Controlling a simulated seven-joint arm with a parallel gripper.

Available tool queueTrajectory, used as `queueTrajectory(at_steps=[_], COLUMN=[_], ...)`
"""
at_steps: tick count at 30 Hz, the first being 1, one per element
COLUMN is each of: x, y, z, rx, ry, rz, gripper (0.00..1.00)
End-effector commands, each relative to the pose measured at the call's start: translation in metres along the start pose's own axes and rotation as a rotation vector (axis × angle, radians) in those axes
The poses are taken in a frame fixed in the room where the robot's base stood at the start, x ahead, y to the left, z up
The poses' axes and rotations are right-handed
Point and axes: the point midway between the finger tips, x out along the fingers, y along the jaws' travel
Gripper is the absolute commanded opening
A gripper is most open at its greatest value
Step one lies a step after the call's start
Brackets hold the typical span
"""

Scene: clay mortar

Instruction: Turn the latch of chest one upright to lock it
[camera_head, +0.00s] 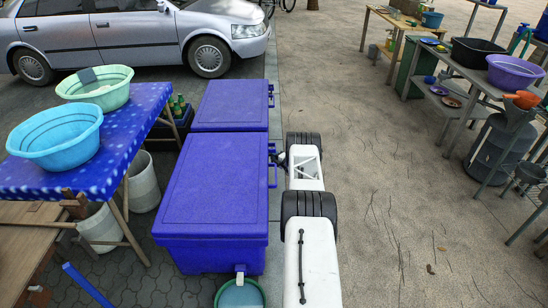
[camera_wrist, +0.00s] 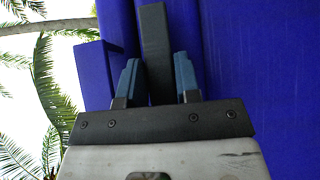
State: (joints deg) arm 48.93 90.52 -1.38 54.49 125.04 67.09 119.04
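Two blue lidded chests stand in a row in the head view, a near one (camera_head: 215,195) and a far one (camera_head: 232,105), both with lids down. In the wrist view, my gripper (camera_wrist: 157,78) has its two teal fingers on either side of a dark grey bar, the latch (camera_wrist: 155,30), with no clear gap between them. The bar stands along the fingers in front of a blue chest wall (camera_wrist: 245,60). The head view does not show the fingers or latch clearly, and I cannot tell which chest is chest one.
A blue handle-like part (camera_wrist: 92,75) juts out left of the fingers. A cloth-covered table (camera_head: 130,130) with two basins stands left of the chests. A green bucket (camera_head: 240,293) sits before the near chest. Open pavement (camera_head: 400,200) lies to the right, with workbenches beyond.

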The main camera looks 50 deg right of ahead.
Motion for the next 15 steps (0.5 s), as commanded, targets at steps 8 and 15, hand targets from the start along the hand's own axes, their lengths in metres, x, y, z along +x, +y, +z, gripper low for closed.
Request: queueTrajectory(at_steps=[8,15], x=[-0.0001,-0.0004], y=[-0.0001,-0.0014], z=[-0.0001,-0.0003], rx=[-0.001,-0.024], ry=[0.000,0.000], rz=[0.001,0.023], gripper=[0.04,0.04])
